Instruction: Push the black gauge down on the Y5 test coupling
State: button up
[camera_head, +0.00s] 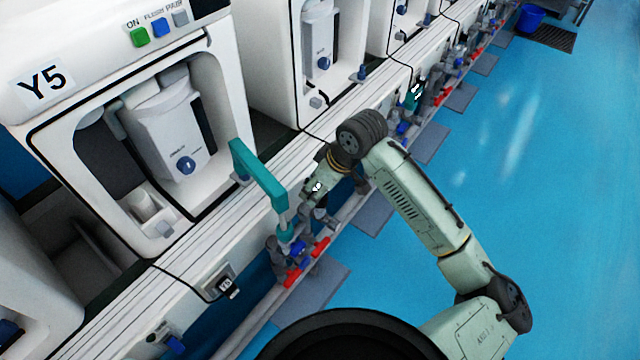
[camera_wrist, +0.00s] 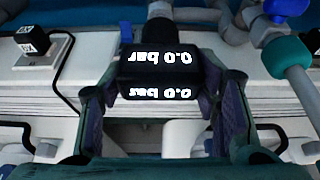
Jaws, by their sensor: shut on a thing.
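The black gauge (camera_wrist: 160,72) is between my two fingers in the wrist view. Its two lit readings show "0.0 bar" upside down. My gripper (camera_wrist: 162,90) is shut on it, with one finger on each side. In the head view my gripper (camera_head: 319,192) is low in front of the Y5 station (camera_head: 42,82), right of the teal pipe (camera_head: 262,175). The gauge's lit face (camera_head: 316,187) shows small there. A grey fitting (camera_head: 320,212) is just below it. Whether the gauge is seated on the coupling cannot be told.
The teal pipe end (camera_wrist: 286,55) is near at the right in the wrist view. A black plug (camera_head: 229,287) with a cable is on the rail. Blue floor (camera_head: 480,170) is open at right.

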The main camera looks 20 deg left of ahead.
jog(key=shift+f+b, duration=0.8)
jog(key=shift+f, duration=0.25)
jog(key=o, duration=1.3)
jog(key=shift+r, duration=0.1)
jog(key=v, duration=1.1)
jog(key=shift+d+r, duration=0.3)
jog(key=shift+r, duration=0.05)
jog(key=shift+s, duration=0.1)
